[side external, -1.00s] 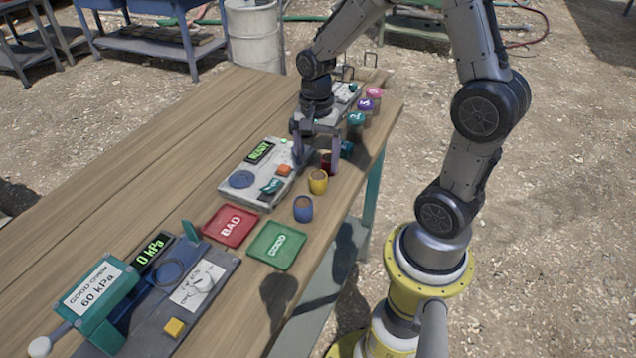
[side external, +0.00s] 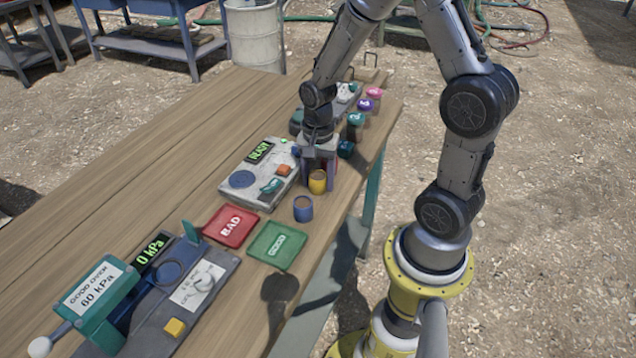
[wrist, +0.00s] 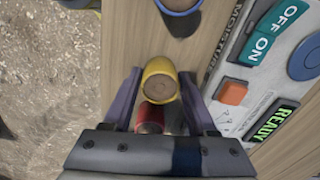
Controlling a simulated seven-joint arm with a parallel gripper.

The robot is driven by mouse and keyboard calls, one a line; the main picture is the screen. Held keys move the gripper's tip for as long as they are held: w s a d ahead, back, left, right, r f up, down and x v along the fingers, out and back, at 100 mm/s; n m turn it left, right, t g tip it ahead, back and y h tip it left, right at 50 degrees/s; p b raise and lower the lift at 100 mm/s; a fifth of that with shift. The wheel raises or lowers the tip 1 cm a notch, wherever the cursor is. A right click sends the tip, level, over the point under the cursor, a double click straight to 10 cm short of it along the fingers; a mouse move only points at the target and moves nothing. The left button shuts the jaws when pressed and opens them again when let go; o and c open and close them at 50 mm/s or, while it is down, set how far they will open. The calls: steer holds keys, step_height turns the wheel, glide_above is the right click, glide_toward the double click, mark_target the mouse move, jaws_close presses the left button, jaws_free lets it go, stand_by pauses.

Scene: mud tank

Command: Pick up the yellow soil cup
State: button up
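The yellow soil cup (side external: 317,183) stands upright on the wooden table beside the grey moisture device. In the wrist view the yellow cup (wrist: 160,86) shows its brown soil, with the tips of my gripper (wrist: 159,76) on either side of it. Narrow gaps seem to show between cup and fingers, so my gripper is open. In the side view my gripper (side external: 319,168) is low at the cup, pointing down. A red cup (wrist: 150,118) sits right behind the yellow one, between my fingers nearer the palm, partly hidden.
A blue cup (side external: 303,209) stands just in front of the yellow one. The moisture device (side external: 258,190) reads READY, close to one finger. Red BAD (side external: 225,238) and green GOOD (side external: 265,255) trays lie nearer the camera. Several lidded cups (side external: 355,125) stand farther back. The table edge is close.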

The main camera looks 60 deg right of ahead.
jaws_close()
steer(key=shift+r, duration=0.1)
